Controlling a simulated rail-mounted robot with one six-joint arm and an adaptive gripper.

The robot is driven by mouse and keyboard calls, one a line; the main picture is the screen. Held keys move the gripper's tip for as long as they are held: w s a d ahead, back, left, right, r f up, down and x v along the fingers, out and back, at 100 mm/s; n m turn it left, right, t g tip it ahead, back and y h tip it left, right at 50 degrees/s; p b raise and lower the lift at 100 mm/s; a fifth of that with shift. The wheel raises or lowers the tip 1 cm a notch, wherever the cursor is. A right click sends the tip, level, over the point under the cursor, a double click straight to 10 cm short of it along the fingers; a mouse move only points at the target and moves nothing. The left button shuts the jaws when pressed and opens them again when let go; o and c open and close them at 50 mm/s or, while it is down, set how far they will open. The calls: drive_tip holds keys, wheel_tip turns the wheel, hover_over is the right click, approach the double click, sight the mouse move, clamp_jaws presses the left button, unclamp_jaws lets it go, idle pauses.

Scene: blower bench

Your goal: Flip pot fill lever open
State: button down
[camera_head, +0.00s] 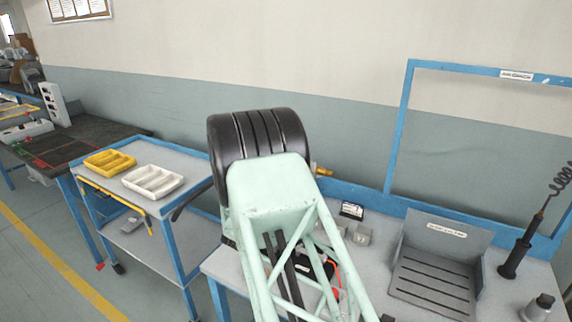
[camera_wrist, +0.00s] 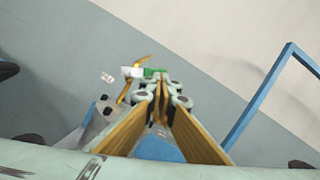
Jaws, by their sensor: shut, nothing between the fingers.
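My gripper (camera_wrist: 160,88) shows in the wrist view with its two fingers together at the tips and nothing between them. Just beyond and left of the fingertips is a small fitting (camera_wrist: 132,72) with a white part, a green part and brass-yellow arms. It may be the pot fill lever, but I cannot tell which part is the lever or how it is set. I cannot tell whether the fingertips touch it. In the head view my arm hides the gripper, and only a brass piece (camera_head: 322,170) shows right of the black wrist housing.
A blue-framed bench holds a slotted grey tray (camera_head: 437,278), a black tool (camera_head: 515,258) on a coiled cord and small blocks (camera_head: 352,211). A blue upright frame (camera_head: 398,140) rises behind. A cart at left carries yellow (camera_head: 109,163) and white (camera_head: 152,181) trays.

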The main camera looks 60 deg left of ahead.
drive_tip(key=shift+r+n, duration=0.4)
drive_tip(key=shift+n, duration=0.5)
idle(0.5)
drive_tip(key=shift+a+r, duration=0.15)
drive_tip(key=shift+r, duration=0.3)
idle(2.0)
drive_tip(key=shift+a+r+n+g+y+p, duration=0.15)
drive_tip(key=shift+r+n+g+y+p, duration=0.2)
drive_tip(key=shift+n, duration=0.55)
drive_tip(key=shift+s+a+r, duration=0.2)
drive_tip(key=shift+a+r, duration=0.1)
drive_tip(key=shift+r, duration=0.15)
idle(1.1)
drive_tip(key=shift+s+a+r, duration=0.2)
drive_tip(key=shift+a+r, duration=0.15)
drive_tip(key=shift+r, duration=0.05)
idle(0.3)
idle(0.3)
